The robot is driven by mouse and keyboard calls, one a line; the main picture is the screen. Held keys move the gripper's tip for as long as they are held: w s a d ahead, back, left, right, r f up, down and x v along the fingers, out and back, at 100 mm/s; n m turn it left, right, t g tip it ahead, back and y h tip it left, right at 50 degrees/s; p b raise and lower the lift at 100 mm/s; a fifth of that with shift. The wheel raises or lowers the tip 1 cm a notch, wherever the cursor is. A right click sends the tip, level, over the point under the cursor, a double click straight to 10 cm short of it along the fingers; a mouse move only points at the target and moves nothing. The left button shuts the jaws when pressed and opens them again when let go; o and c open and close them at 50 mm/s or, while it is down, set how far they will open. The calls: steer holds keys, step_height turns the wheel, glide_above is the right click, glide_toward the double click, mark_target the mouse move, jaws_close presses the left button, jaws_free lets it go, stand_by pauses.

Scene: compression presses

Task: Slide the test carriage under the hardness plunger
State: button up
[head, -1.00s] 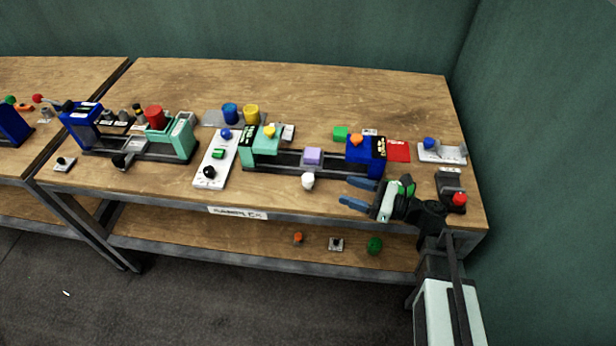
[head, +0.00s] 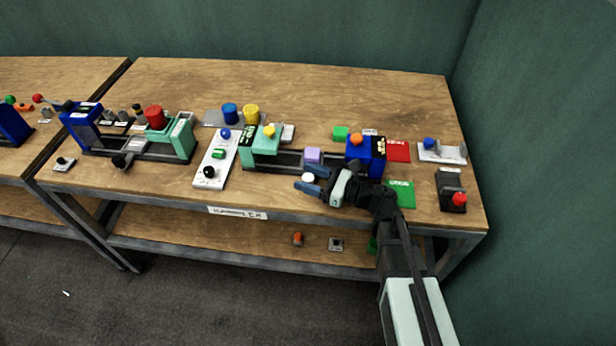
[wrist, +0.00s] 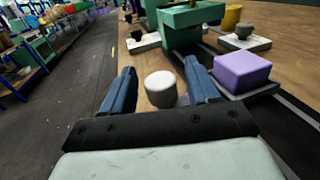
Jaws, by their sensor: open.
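The test carriage carries a purple block (head: 313,156) and sits on a dark rail (head: 285,160) between a mint-green press head (head: 262,146) at the left and a blue press head (head: 366,158) at the right. A white round knob (head: 308,178) is at the carriage's front. My gripper (head: 309,182) is open, with its blue fingers on either side of the knob. In the wrist view the knob (wrist: 160,88) stands between the two fingertips, with gaps visible on both sides. The purple block (wrist: 242,70) is right of the right finger. I cannot tell which head is the hardness plunger.
A white control panel (head: 216,160) lies left of the rail. A green card (head: 400,194) and a dark box with a red knob (head: 453,192) lie at the right. A second press (head: 130,140) stands further left. The back of the table is clear.

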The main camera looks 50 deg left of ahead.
steer(key=shift+s+a, duration=0.1)
steer(key=shift+a, duration=0.1)
steer(key=shift+c, duration=0.3)
jaws_close()
steer(key=shift+d, duration=0.1)
